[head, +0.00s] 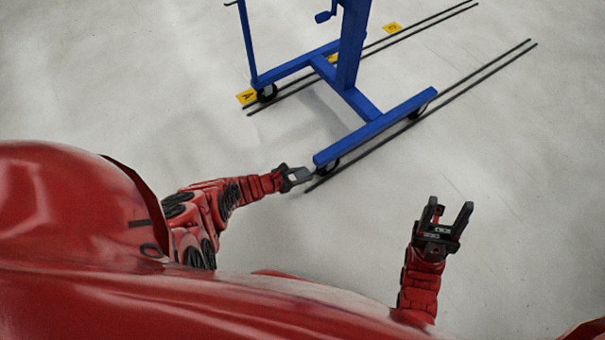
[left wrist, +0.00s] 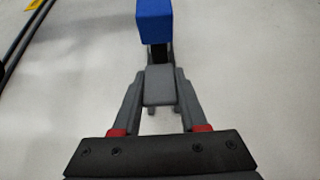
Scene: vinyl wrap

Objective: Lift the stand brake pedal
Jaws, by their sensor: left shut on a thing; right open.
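The blue stand (head: 350,95) stands on wheels on the floor, its nearest foot ending close to my left gripper. The blue foot end also shows in the left wrist view (left wrist: 154,22). The grey brake pedal (left wrist: 158,86) sticks out from the caster under that foot and lies between the fingers of my left gripper (left wrist: 160,100). My left gripper (head: 300,177) is shut on the pedal in the head view, beside the caster wheel (head: 327,168). My right gripper (head: 444,222) is open and empty, to the right of and apart from the stand.
Dark rails (head: 440,101) run diagonally along the floor under the stand's wheels. Yellow floor markers (head: 246,97) lie by the far rail. Other casters (head: 267,93) carry the stand. The pale floor right of the stand is clear.

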